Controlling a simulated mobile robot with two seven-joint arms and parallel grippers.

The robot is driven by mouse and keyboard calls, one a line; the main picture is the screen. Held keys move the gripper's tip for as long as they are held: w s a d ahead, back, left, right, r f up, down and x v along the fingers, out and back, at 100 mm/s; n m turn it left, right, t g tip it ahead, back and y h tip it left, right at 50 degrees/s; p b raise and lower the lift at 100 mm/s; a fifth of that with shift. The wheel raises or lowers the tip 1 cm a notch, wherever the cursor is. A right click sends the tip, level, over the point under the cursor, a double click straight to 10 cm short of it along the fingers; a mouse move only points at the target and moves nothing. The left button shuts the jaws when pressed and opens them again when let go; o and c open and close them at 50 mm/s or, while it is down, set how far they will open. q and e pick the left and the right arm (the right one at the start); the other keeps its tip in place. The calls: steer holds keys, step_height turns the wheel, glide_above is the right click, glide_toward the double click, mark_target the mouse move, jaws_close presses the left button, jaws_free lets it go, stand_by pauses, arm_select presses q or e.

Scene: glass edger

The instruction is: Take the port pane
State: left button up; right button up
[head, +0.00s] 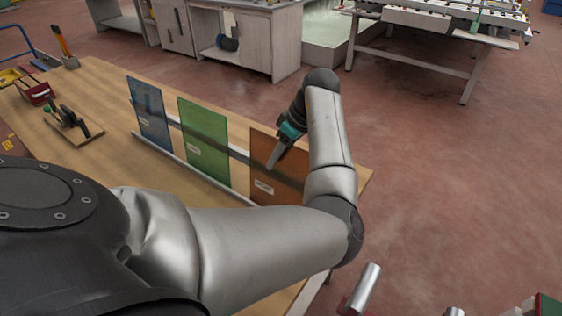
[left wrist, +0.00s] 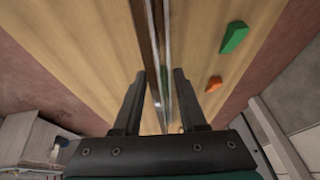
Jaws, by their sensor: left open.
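Three tinted panes stand upright in a row in a pale rail (head: 185,172) on the wooden table: a blue pane (head: 152,112), a green pane (head: 203,135) and an orange pane (head: 277,150). Each has a small white label too small to read, so I cannot tell which is the port pane by name. My left gripper (head: 273,163) is at the orange pane, overlapping it in the head view. In the left wrist view my left gripper (left wrist: 159,75) is open, with a thin pane edge (left wrist: 157,50) between its fingers, apparently clear of both. My right gripper is not in view.
On the wooden table (head: 90,90) are a dark tool on a wooden base (head: 75,125) and a red box (head: 38,93). The left wrist view shows a green wedge (left wrist: 234,37) and an orange wedge (left wrist: 213,84) beside the pane. Open floor (head: 440,170) lies to the right.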

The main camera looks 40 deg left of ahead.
arm_select(q)
steer(key=shift+f, duration=0.15)
jaws_close()
stand_by(0.4)
stand_by(1.1)
